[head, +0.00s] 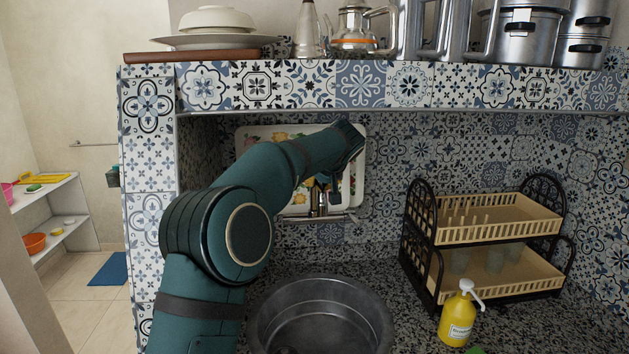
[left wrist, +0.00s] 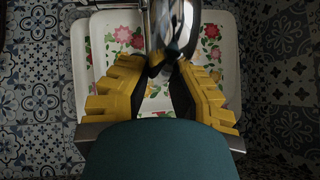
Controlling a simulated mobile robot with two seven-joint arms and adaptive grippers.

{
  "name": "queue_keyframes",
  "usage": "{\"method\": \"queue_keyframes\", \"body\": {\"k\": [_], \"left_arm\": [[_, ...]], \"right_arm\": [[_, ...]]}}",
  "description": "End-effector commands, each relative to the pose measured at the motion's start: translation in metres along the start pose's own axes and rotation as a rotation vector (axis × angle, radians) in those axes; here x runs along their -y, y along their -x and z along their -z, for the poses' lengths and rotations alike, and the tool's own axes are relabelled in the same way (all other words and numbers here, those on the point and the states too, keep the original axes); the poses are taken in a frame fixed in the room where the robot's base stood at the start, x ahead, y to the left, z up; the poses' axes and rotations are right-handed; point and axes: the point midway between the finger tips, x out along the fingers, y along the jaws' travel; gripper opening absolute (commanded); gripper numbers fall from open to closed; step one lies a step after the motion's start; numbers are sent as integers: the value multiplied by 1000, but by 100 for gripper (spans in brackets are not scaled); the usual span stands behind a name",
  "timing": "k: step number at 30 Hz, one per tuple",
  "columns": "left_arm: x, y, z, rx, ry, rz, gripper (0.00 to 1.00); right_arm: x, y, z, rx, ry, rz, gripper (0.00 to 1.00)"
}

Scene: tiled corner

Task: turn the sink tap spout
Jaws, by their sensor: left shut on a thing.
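The metal tap (head: 318,205) stands at the back wall above the round grey sink basin (head: 375,305). In the left wrist view the shiny tap spout (left wrist: 185,30) runs in between my yellow-padded fingers. My left gripper (left wrist: 165,68) is shut on the spout near the fingertips. In the head view my left arm reaches in over the sink from the left, and the left gripper (head: 326,183) is mostly hidden behind its own wrist. The arm and gripper also hide part of the tap. My right gripper is in neither view.
Floral trays (head: 254,134) lean on the wall behind the tap. A tiled shelf (head: 360,85) with pots and dishes hangs above the arm. A dish rack (head: 500,235) and a yellow soap bottle (head: 458,318) stand to the right of the basin.

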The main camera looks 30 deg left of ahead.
Motion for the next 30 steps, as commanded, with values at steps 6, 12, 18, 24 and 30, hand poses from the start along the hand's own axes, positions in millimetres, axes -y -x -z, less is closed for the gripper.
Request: {"method": "queue_keyframes", "body": {"k": [6, 12, 18, 24, 30], "left_arm": [[-2, -1, 0, 5, 12, 13, 0], [-2, -1, 0, 5, 12, 13, 0], [-2, -1, 0, 5, 12, 13, 54], [-2, -1, 0, 4, 12, 12, 54], [-2, 6, 0, 3, 11, 11, 54]], "right_arm": [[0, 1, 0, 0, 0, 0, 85], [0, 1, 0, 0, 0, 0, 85], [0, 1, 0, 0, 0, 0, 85], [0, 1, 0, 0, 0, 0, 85], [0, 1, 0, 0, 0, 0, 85]]}}
